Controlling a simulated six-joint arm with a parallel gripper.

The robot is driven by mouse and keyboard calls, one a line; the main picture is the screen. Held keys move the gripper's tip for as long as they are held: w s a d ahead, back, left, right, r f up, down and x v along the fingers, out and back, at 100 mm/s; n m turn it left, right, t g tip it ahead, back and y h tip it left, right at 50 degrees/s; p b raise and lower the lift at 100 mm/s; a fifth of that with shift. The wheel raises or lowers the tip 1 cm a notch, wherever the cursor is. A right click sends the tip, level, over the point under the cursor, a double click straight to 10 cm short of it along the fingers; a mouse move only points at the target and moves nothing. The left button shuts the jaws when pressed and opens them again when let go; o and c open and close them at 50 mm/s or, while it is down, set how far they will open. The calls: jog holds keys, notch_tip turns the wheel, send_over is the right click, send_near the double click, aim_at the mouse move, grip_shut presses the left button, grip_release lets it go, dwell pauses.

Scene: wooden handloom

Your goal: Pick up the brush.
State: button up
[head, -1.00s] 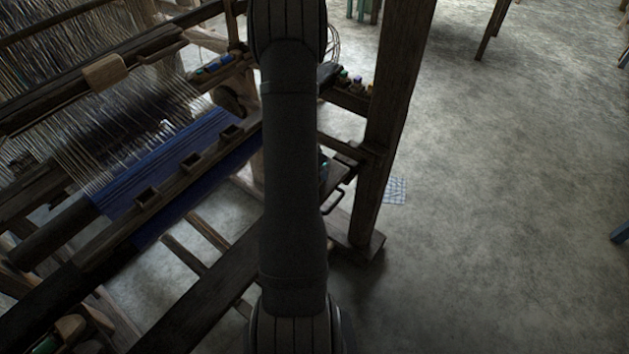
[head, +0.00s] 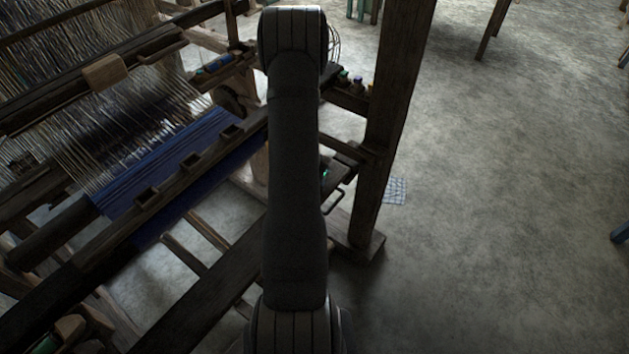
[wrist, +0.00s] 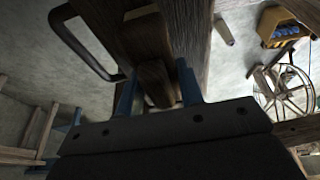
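In the wrist view my gripper (wrist: 154,82) has two blue fingers standing apart. A narrow wooden piece (wrist: 155,82) shows between them, in front of a larger dark wooden beam. It may be the brush or part of the loom; I cannot tell which. I see no clear grip on it. In the head view my own arm runs up the middle and hides my gripper. I cannot make out the brush for certain in that view.
A dark metal handle (wrist: 85,45) is left of the fingers. A spinning wheel (wrist: 285,92) and a yellow crate (wrist: 283,27) stand on the right. In the head view the loom has blue cloth (head: 165,175) and a thick post (head: 385,130).

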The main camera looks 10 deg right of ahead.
jog(key=shift+r, duration=0.1)
jog(key=shift+r, duration=0.55)
jog(key=r, duration=0.3)
jog(key=shift+s+d+r, duration=0.25)
jog(key=shift+d, duration=0.1)
jog(key=s+d+r, duration=0.4)
jog(key=s+d, duration=0.1)
jog(key=s+d+r, duration=0.2)
jog(key=d, duration=0.1)
jog(key=shift+s+r, duration=0.15)
